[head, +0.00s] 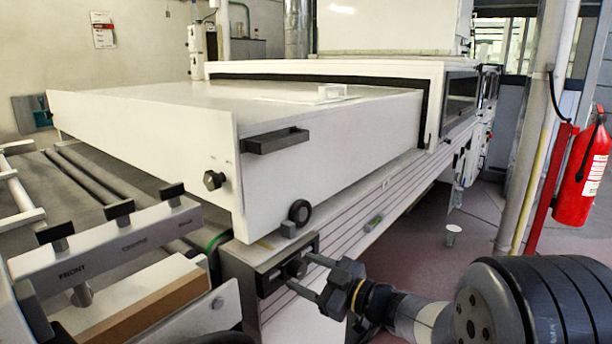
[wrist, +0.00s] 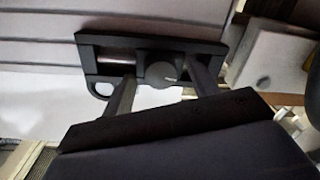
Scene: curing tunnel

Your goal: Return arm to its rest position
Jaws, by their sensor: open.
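My gripper (head: 302,272) is at the lower middle of the head view, in front of a dark panel (head: 267,284) on the corner of the machine frame. Its two fingers are spread and point at the panel. In the wrist view the fingers (wrist: 162,90) stand on either side of a round dark knob (wrist: 163,73) on the dark plate (wrist: 96,52). The knob sits between them with gaps visible at its sides. Whether the fingertips touch the plate cannot be told. My arm comes in from the lower right of the head view.
A large white tunnel cover (head: 150,125) with a dark handle (head: 275,141) rises above the panel. A rail marked FRONT and CENTRE (head: 110,255) is at left. A red fire extinguisher (head: 584,175) and a pole (head: 541,130) stand at right. Open floor (head: 420,240) lies between.

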